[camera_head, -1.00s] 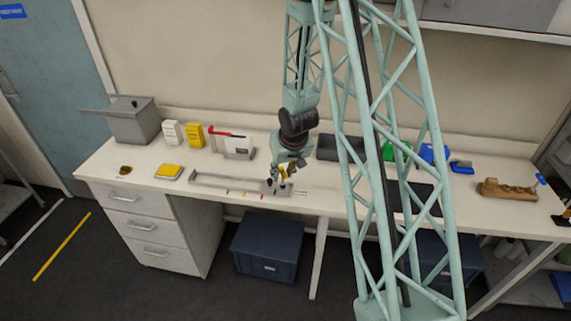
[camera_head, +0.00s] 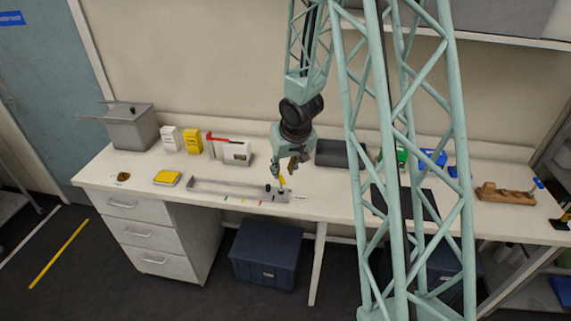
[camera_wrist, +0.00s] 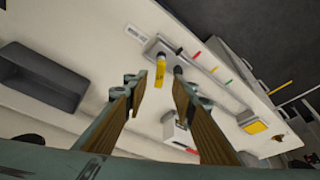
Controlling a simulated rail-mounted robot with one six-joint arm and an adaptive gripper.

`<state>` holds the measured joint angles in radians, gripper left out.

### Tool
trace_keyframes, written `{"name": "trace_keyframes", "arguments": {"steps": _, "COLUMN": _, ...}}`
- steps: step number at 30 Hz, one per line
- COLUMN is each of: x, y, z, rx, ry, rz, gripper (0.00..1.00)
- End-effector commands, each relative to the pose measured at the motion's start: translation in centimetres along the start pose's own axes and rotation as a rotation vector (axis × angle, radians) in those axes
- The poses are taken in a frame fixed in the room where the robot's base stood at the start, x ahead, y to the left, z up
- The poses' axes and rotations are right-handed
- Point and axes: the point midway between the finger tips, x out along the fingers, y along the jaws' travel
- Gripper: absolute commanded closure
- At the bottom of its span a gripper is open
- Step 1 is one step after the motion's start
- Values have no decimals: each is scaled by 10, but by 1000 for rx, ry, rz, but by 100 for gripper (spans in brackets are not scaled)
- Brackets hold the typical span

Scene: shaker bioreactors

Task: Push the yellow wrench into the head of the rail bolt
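The yellow wrench (camera_head: 282,179) stands roughly upright at the right end of the grey rail (camera_head: 222,186) on the bench. In the wrist view the wrench (camera_wrist: 160,74) appears in line with the gap between my fingers. My gripper (camera_head: 290,167) is above the wrench, with its fingers spread and no object held; its open fingers also show in the wrist view (camera_wrist: 159,88). A dark knob (camera_wrist: 178,70) sits on the rail beside the wrench. The bolt head is hidden or too small to make out, so I cannot tell how deep the wrench sits.
A dark grey bin (camera_head: 341,153) stands behind and right of my gripper. A white device with a red handle (camera_head: 237,152) and a yellow box (camera_head: 193,142) stand behind the rail. A yellow pad (camera_head: 167,177) lies left of it. The bench front edge is close.

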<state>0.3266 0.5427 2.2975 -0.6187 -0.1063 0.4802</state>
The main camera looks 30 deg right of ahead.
Motion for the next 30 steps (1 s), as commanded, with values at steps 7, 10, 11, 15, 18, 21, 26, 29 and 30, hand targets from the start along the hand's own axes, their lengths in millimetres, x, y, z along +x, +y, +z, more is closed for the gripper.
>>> {"name": "trace_keyframes", "arguments": {"steps": 7, "x": -10, "y": 0, "z": 0, "rx": -1, "ry": 0, "rz": -2, "gripper": 76}}
{"name": "trace_keyframes", "arguments": {"steps": 10, "x": -15, "y": 0, "z": 0, "rx": -2, "ry": 0, "rz": -1, "gripper": 76}}
{"name": "trace_keyframes", "arguments": {"steps": 11, "x": -16, "y": 0, "z": 0, "rx": -1, "ry": 0, "rz": -1, "gripper": 76}}
{"name": "trace_keyframes", "arguments": {"steps": 15, "x": -21, "y": 0, "z": 1, "rx": -1, "ry": -1, "rz": 0, "gripper": 76}}
{"name": "trace_keyframes", "arguments": {"steps": 18, "x": -24, "y": 0, "z": 1, "rx": -1, "ry": -1, "rz": 0, "gripper": 76}}
{"name": "trace_keyframes", "arguments": {"steps": 21, "x": -27, "y": 0, "z": 1, "rx": -2, "ry": -1, "rz": -1, "gripper": 76}}
{"name": "trace_keyframes", "arguments": {"steps": 26, "x": -31, "y": -1, "z": 0, "rx": -2, "ry": -1, "rz": -2, "gripper": 76}}
{"name": "trace_keyframes", "arguments": {"steps": 29, "x": -33, "y": -1, "z": 0, "rx": -1, "ry": -1, "rz": -2, "gripper": 76}}
{"name": "trace_keyframes", "arguments": {"steps": 30, "x": -34, "y": -1, "z": 1, "rx": -2, "ry": -1, "rz": -2, "gripper": 76}}
